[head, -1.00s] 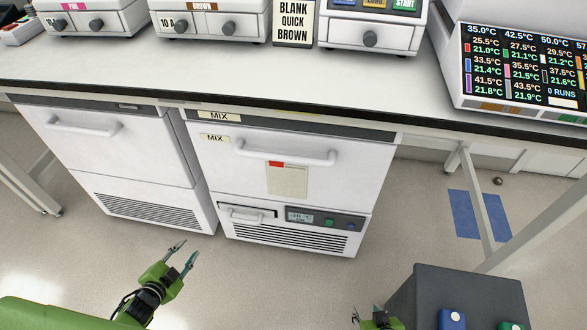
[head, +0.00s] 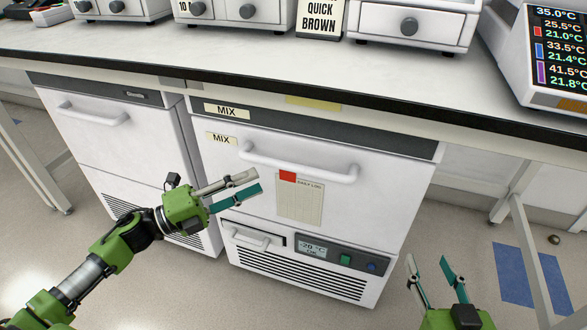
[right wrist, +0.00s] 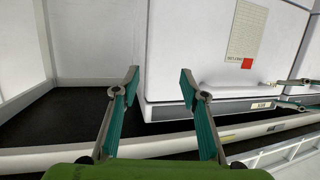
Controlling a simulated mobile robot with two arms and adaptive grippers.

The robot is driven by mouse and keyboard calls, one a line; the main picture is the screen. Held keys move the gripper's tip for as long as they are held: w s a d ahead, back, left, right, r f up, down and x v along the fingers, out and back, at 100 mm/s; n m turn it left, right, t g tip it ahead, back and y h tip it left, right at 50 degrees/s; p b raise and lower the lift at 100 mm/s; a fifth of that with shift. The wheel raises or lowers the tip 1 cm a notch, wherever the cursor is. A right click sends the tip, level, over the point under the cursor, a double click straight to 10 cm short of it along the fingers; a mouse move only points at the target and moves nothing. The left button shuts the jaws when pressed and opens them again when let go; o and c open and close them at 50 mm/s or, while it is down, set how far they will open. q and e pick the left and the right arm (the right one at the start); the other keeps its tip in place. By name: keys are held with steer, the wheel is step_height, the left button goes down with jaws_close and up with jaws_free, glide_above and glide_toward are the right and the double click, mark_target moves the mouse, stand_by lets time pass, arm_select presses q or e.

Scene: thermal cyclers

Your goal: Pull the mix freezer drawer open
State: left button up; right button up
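The mix freezer (head: 225,185) stands under the bench, with MIX labels at its top left. Its drawer front (head: 385,180) looks closed. The drawer's white bar handle (head: 298,168) runs across the upper front; it also shows in the right wrist view (right wrist: 235,86). My left gripper (head: 260,180) is open and empty, in front of the drawer, below the handle's left part; I see no contact. My right gripper (head: 428,260) is open and empty, lower right of the freezer. Its parted fingers show in the right wrist view (right wrist: 159,78).
A second white under-bench unit (head: 115,140) stands to the left. A paper log with a red tab (head: 300,200) is on the drawer front. A control panel (head: 340,255) and small handle (head: 250,238) sit below. The bench top (head: 250,50) overhangs, carrying several machines. A table leg (head: 540,245) stands right.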

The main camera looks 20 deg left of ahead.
mark_target(284, 169)
arm_select(q)
steer(key=x, duration=1.1)
steer(key=shift+w+f+b, duration=0.1)
steer(key=shift+b, duration=0.3)
arm_select(e)
steer(key=r, duration=0.1)
steer(key=r+t, duration=0.1)
steer(key=r, duration=0.1)
steer(key=w+a+r+t, duration=0.1)
steer(key=shift+r+y, duration=0.35)
steer(key=shift+y, duration=0.05)
arm_select(q)
steer(key=shift+a, duration=0.1)
jaws_close()
